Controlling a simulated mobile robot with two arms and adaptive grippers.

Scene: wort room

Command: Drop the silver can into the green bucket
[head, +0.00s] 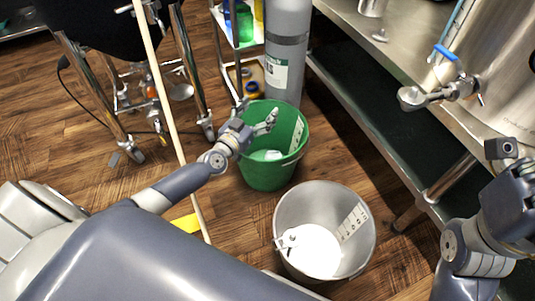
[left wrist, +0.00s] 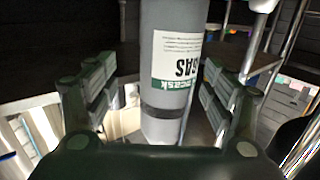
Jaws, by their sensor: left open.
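The green bucket (head: 256,176) stands on the wood floor in the middle of the head view. My left gripper (head: 270,122) is above its opening with the fingers spread and nothing between them. In the left wrist view my left gripper (left wrist: 155,100) is also open and empty, with the gas cylinder beyond it. A pale item (head: 268,155) shows low inside the bucket; I cannot tell whether it is the silver can. A silver metal vessel (head: 372,7) is cut off at the top of the head view, on the steel table. My right arm is at the right edge; its fingers are unclear.
A grey gas cylinder (head: 287,50) stands right behind the bucket. A large silver bucket (head: 365,243) stands in front of it. A long wooden pole (head: 160,90) is to the left, near a metal-legged stand. The steel table (head: 400,45) with a tank is at the right.

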